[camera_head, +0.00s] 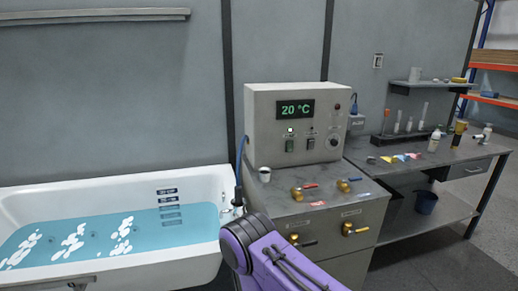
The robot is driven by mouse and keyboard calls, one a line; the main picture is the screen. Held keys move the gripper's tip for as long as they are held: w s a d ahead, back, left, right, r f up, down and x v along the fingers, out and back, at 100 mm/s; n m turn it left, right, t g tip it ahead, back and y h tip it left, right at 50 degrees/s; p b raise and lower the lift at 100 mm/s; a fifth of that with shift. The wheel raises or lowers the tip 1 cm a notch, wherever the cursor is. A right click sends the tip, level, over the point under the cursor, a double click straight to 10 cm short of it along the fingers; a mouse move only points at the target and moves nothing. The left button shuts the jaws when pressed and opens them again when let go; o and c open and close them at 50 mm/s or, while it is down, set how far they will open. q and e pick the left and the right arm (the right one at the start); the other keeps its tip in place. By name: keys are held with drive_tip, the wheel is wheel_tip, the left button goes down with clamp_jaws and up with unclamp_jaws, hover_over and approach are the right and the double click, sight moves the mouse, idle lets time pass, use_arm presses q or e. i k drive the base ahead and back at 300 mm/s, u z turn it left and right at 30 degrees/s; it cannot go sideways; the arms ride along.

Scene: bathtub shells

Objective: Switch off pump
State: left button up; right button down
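A beige control box (262,118) stands on a grey cabinet beside the tub. Its display (295,109) reads 20 °C in green. Two dark green switches sit below: a left switch (290,146) under a lit green lamp (290,130), and a right switch (311,144) whose lamp looks unlit. Their labels are too small to read, so I cannot tell which is the pump's. A round knob (334,142) and a small red lamp or button (337,107) are on the right. My purple arm crosses the bottom middle; neither gripper is clearly visible.
A workbench (455,152) with bottles stands right. Open floor (440,265) lies front right.

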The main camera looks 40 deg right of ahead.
sight(290, 145)
drive_tip(key=z, duration=0.25)
drive_tip(key=i, duration=0.75)
drive_tip(key=z, duration=0.55)
